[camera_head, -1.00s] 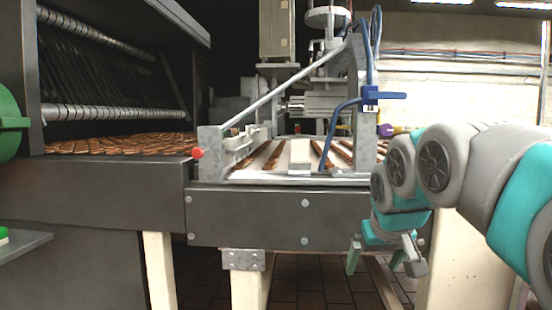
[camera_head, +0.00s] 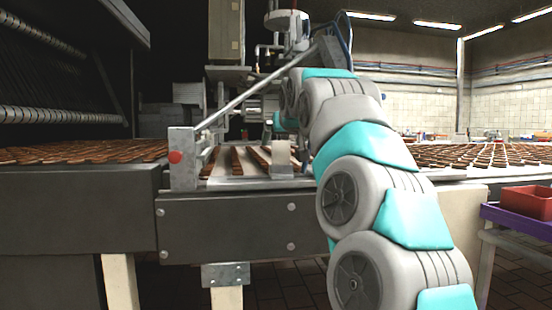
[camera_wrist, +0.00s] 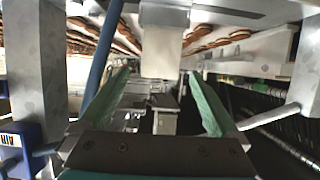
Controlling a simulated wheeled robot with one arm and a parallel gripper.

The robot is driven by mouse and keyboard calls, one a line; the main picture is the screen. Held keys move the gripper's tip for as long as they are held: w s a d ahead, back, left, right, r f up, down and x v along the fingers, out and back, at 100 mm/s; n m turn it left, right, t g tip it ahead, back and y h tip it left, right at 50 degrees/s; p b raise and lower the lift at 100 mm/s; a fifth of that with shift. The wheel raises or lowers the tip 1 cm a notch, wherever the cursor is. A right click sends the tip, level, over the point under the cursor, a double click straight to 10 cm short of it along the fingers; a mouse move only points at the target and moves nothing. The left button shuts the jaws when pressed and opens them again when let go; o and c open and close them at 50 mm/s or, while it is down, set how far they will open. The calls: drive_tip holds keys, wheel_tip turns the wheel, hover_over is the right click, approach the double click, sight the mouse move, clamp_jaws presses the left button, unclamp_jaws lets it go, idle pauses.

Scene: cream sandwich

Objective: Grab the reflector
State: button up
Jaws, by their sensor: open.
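I cannot tell for sure which part is the reflector. A pale upright block (camera_head: 281,158) on the near side of the conveyor may be it. In the wrist view a pale block (camera_wrist: 162,50) stands at top centre, just beyond the tips of my gripper (camera_wrist: 158,76). The two green fingers are spread apart with nothing held between them. In the head view my arm hides most of the gripper.
A grey post with a red knob (camera_head: 175,157) and a slanted bar (camera_head: 245,93) flank the conveyor. In the wrist view a blue cable (camera_wrist: 103,50), a grey post (camera_wrist: 35,70) and a blue box (camera_wrist: 22,150) are close on the left. A red crate (camera_head: 528,201) sits at right.

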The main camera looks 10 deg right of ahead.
sight(281, 144)
drive_tip(key=shift+x, duration=3.15)
drive_tip(key=shift+f, duration=0.15)
drive_tip(key=shift+s, duration=0.1)
drive_tip(key=shift+c, duration=0.2)
drive_tip(key=c, duration=1.4)
drive_tip(key=shift+p, duration=0.3)
